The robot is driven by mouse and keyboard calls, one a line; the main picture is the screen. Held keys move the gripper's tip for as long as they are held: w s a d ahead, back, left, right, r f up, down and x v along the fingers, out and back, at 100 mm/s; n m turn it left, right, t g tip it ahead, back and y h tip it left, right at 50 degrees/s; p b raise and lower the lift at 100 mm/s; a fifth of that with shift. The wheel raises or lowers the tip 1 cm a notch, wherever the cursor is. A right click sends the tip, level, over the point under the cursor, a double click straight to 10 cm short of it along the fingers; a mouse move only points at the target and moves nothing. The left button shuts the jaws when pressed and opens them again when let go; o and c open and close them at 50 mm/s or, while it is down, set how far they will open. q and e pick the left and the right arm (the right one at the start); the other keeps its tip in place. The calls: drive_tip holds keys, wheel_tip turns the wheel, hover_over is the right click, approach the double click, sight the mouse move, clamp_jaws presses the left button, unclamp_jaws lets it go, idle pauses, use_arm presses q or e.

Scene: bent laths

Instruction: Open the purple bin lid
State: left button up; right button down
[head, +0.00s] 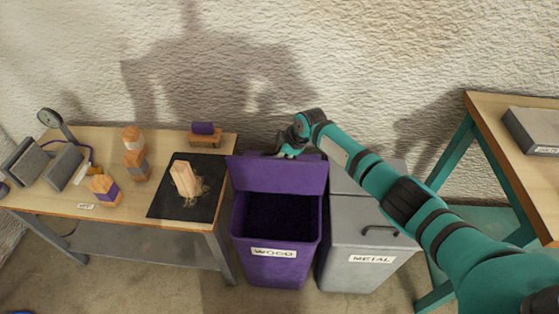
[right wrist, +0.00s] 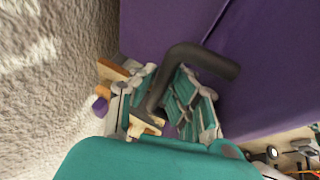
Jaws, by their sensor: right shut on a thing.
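The purple bin (head: 275,268) stands on the floor beside the table and bears a label reading WOOD. Its purple lid (head: 278,176) is raised and stands up at the back, so the dark inside of the bin shows. My right gripper (head: 290,151) is at the lid's upper edge, near the wall. In the right wrist view its fingers (right wrist: 165,110) are shut around a dark bent handle (right wrist: 205,60) on the purple lid (right wrist: 270,70). My left gripper is not in view.
A grey bin (head: 365,240) labelled METAL stands close on the right. A wooden table (head: 60,205) on the left holds blocks, a dark mat (head: 165,208) and a lamp. Another table (head: 500,110) with a grey box is at right. A rough wall (head: 400,60) is close behind.

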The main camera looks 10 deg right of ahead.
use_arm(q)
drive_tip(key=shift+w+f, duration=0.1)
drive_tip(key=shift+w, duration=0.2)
use_arm(e)
drive_tip(key=shift+w+d+r+t, duration=0.3)
drive_tip(key=shift+w+r, duration=0.05)
drive_tip(key=shift+w, duration=0.3)
drive_tip(key=c, duration=1.7)
unclamp_jaws()
drive_tip(key=shift+o, duration=0.5)
drive_tip(key=shift+w+f, duration=0.25)
drive_tip(key=shift+f, duration=0.1)
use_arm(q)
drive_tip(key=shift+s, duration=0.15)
use_arm(e)
drive_tip(key=shift+s, duration=0.25)
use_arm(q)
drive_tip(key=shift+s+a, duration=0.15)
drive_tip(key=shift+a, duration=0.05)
use_arm(e)
drive_tip(key=v, duration=1)
drive_tip(key=shift+d+r, duration=0.1)
drive_tip(key=shift+r, duration=0.2)
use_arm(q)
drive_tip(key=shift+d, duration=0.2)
use_arm(e)
drive_tip(key=shift+s+d+r, duration=0.15)
drive_tip(key=shift+s+r, duration=0.1)
drive_tip(key=shift+r, duration=0.45)
